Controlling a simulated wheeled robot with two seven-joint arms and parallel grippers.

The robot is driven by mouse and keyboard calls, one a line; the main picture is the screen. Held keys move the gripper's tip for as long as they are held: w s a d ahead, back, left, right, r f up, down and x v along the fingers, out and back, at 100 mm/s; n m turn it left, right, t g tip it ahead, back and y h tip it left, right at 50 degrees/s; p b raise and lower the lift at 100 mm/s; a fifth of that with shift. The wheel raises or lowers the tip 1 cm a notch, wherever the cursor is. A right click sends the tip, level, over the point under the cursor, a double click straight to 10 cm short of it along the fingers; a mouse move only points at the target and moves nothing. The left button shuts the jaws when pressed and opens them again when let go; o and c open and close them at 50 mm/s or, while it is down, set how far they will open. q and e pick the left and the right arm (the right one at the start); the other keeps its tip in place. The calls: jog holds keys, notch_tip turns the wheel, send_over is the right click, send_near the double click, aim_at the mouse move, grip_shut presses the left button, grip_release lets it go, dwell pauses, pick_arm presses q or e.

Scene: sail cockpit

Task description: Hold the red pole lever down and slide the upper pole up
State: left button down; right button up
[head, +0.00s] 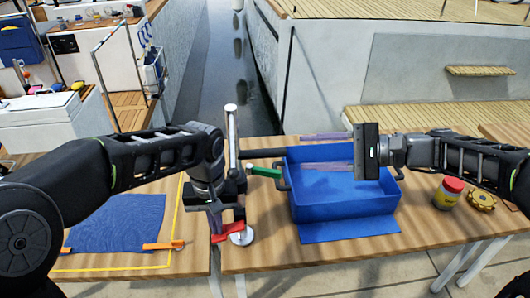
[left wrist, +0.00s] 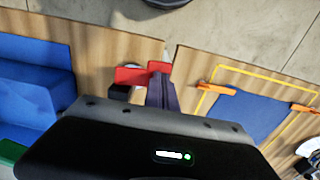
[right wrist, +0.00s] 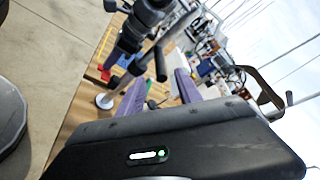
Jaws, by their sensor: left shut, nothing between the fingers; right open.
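A silver pole (head: 232,135) stands upright on a round white base (head: 242,238) near the table's front edge. A black bar sticks out from it to the right (head: 262,153). The red lever (head: 227,233) is low on the pole; it also shows in the left wrist view (left wrist: 132,75). My left gripper (head: 216,228) is shut and empty, pointing down at the red lever. Its fingertips overlap the lever in view; I cannot tell whether they press it. My right gripper (head: 326,152) is open and empty, right of the pole, fingers pointing left toward it.
A blue bin (head: 340,212) stands below my right gripper, with a green handle-like piece (head: 265,173) beside it. A red-lidded jar (head: 448,194) and yellow round part (head: 481,200) are at right. A blue cloth (head: 115,222) with orange clips lies on the left table. A gap separates the tables.

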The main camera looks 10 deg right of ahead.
aim_at(277, 153)
jog(key=x, duration=1)
jog(key=shift+w+a+f, duration=0.1)
jog(key=shift+a, duration=0.25)
jog(key=shift+c, duration=0.2)
grip_shut()
dwell(0.6)
